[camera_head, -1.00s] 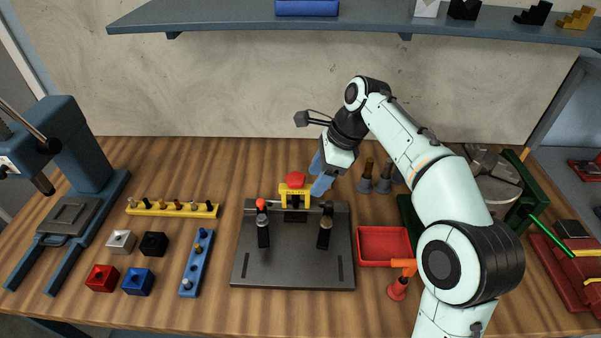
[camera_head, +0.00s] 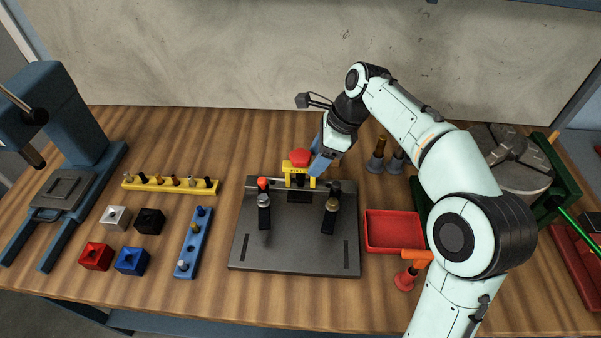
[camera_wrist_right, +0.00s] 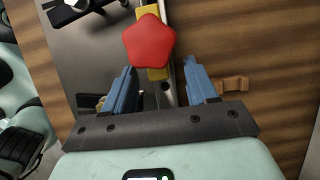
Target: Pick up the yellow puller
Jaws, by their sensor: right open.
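The yellow puller (camera_head: 299,169) with a red star-shaped knob stands at the back edge of the dark fixture plate (camera_head: 292,246). In the right wrist view the puller's red knob (camera_wrist_right: 150,42) is just ahead of the fingers, roughly in line with the gap, with part of its yellow body showing beside it. My right gripper (camera_head: 318,163) is at the puller's right side. In the right wrist view its two blue fingers (camera_wrist_right: 160,84) are apart with nothing held between them. The lower part of the puller is partly hidden. My left gripper is not in view.
Two upright black clamps, one at left (camera_head: 264,210) and one at right (camera_head: 330,215), stand on the plate. Dark holders (camera_head: 376,160) stand behind. A yellow rack (camera_head: 170,187) is at left.

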